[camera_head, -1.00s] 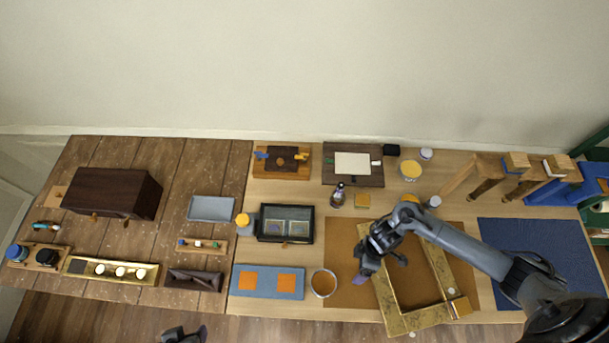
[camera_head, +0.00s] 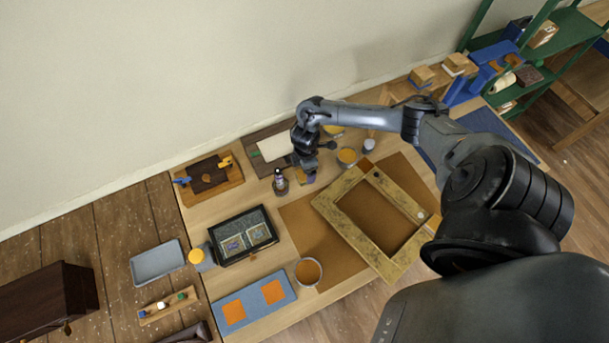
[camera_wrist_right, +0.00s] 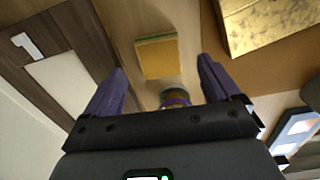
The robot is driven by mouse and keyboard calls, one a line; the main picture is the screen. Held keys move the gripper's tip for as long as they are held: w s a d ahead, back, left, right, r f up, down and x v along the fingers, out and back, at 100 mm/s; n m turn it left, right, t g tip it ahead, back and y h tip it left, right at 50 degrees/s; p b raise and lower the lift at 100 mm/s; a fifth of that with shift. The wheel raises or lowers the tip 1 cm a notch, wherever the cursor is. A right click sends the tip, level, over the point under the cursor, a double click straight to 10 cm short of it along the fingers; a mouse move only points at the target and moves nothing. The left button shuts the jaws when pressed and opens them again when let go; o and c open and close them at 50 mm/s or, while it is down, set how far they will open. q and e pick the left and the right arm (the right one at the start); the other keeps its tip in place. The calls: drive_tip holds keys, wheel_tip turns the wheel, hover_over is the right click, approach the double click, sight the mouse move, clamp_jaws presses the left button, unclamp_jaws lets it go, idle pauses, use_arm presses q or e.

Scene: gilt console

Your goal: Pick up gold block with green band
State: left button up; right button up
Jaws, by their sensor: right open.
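The gold block (camera_wrist_right: 157,57) is a small squarish block in the right wrist view, lying on the light wood ahead of my fingertips. A thin greenish edge shows along it; the band is not clear. In the head view the block (camera_head: 300,177) is mostly hidden by my right gripper (camera_head: 309,174). My right gripper (camera_wrist_right: 160,70) is open, its two purple fingers apart and nothing held; the block appears between and beyond the tips. My left gripper is not in view.
A small dark bottle (camera_head: 280,183) stands just left of the block. The gilt frame (camera_head: 340,208) lies on a brown mat (camera_head: 300,228) to the right. A dark board with a pale card (camera_head: 273,148) is behind. Jars (camera_head: 347,157) stand at the back right.

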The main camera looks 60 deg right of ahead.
sight(305, 176)
drive_tip(key=shift+a+f, duration=0.1)
drive_tip(key=shift+f, duration=2.55)
drive_tip(key=shift+w, duration=0.1)
drive_tip(key=shift+c, duration=0.4)
drive_tip(key=c, duration=1)
